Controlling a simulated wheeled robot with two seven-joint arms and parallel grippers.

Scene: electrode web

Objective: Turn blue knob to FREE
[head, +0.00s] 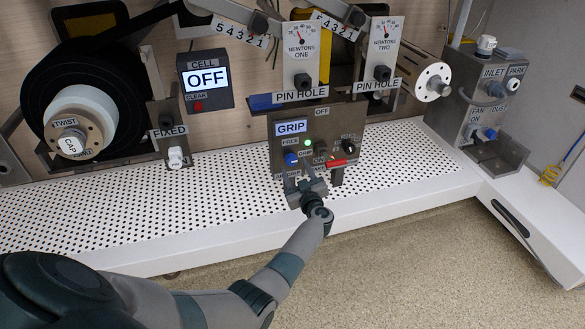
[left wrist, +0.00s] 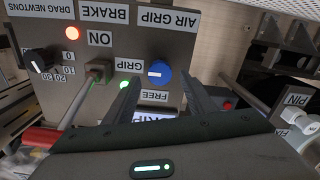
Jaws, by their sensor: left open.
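The blue knob (head: 291,158) is on the left of the small grey control panel (head: 345,117), under a FREE label, with a GRIP label to its right. The panel's display (head: 291,127) reads GRIP. In the left wrist view, which is upside down, the blue knob (left wrist: 160,72) has a white mark that seems to point toward the GRIP label (left wrist: 128,65); the FREE label (left wrist: 155,96) is below. My left gripper (head: 301,180) is open just in front of the panel. Its fingers (left wrist: 158,88) frame the knob without visibly touching it. My right gripper is out of view.
A brake lever with a red handle (head: 337,163) sticks out right of the knob, beside a black dial (head: 348,146). A green light (head: 308,142) is lit. A perforated white bench (head: 220,190) lies below. A FIXED bracket with a white knob (head: 176,158) stands left.

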